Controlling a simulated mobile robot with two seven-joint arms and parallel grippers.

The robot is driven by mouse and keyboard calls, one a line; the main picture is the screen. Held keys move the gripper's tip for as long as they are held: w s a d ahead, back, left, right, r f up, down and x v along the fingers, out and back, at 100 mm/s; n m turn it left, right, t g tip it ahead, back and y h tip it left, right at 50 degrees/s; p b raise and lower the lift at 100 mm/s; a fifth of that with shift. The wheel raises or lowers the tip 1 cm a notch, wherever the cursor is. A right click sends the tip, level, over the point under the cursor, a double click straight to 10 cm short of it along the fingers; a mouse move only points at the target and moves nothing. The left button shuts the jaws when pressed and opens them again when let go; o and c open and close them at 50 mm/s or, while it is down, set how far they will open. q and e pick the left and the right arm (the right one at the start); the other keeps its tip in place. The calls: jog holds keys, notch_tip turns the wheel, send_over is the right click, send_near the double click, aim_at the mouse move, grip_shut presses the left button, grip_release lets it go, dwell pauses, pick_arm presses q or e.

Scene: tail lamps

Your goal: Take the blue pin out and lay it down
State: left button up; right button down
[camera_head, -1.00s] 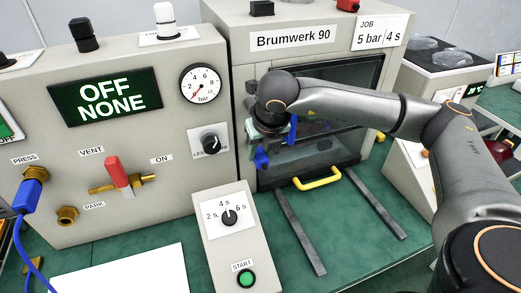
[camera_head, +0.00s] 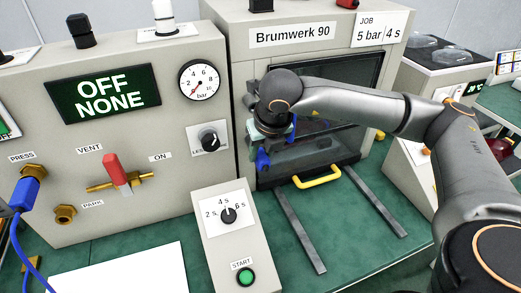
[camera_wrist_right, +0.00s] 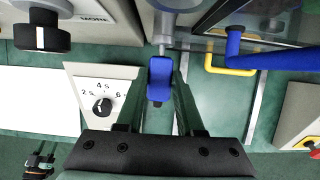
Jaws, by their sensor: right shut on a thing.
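The blue pin (camera_wrist_right: 160,78) has a block-shaped blue handle. My right gripper (camera_wrist_right: 163,98) is shut on this handle, one finger on each side, in the right wrist view. A short grey shaft runs from the handle toward the machine front; I cannot tell whether it is still seated. In the head view the blue handle (camera_head: 263,160) shows below my right wrist, at the left side of the Brumwerk 90 machine (camera_head: 240,90). My wrist hides the fingers and the pin's hole there. My left gripper is not in view.
The yellow door handle (camera_head: 317,177) and a blue bar (camera_wrist_right: 270,58) are close to the right of the gripper. A timer box (camera_head: 232,245) with a green START button stands in front. A white sheet (camera_head: 125,272) lies on the green bench, clear on top.

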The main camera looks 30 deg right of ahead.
aim_at(265, 166)
jog(key=shift+s+a+b, duration=0.1)
jog(key=shift+s+b, duration=0.2)
jog(key=shift+s, duration=0.2)
jog(key=shift+s, duration=0.35)
jog(key=shift+s+a, duration=0.1)
jog(key=shift+s, duration=0.05)
jog(key=shift+s+a+f+b, duration=0.1)
jog(key=shift+s+a+b, duration=0.05)
jog(key=shift+s+b, duration=0.4)
jog(key=shift+s+a+b, duration=0.25)
jog(key=shift+s+b, duration=0.15)
jog(key=shift+s, duration=0.65)
